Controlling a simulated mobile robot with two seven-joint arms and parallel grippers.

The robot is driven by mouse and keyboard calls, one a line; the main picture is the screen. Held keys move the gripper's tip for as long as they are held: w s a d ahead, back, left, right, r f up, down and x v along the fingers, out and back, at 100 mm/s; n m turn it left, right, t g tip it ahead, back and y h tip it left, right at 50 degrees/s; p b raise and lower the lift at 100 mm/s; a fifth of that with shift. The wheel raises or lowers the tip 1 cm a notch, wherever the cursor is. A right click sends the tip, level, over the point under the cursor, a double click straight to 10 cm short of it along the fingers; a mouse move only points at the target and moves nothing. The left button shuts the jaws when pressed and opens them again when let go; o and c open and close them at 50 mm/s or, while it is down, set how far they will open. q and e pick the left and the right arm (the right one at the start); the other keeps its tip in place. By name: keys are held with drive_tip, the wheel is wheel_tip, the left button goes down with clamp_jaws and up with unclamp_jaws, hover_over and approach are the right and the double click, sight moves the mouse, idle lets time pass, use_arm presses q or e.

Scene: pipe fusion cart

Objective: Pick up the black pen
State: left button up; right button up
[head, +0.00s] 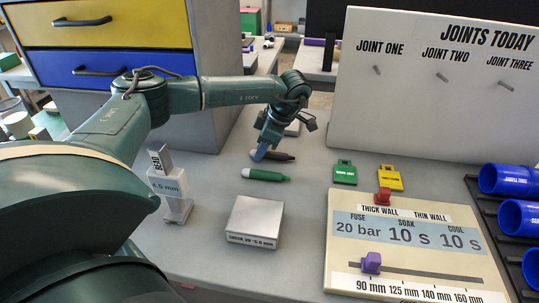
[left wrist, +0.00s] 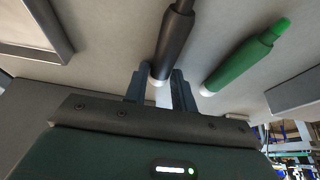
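The black pen (head: 283,156) lies in the middle of the grey table, its dark tip to the right. In the left wrist view the black pen (left wrist: 174,42) runs upward from between the two fingers. My left gripper (head: 262,153) points down at the pen's left, white-capped end. The fingers hide part of the cap. I cannot tell whether the pen touches the table. My right gripper is not in view.
A green pen (head: 266,175) lies just in front, also in the wrist view (left wrist: 244,58). A silver block (head: 254,217) stands nearer. Green (head: 345,173) and yellow (head: 390,178) tags and a settings board (head: 340,280) lie right. Labelled blocks (head: 176,210) stand left.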

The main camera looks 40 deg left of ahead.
use_arm(q)
clamp_jaws()
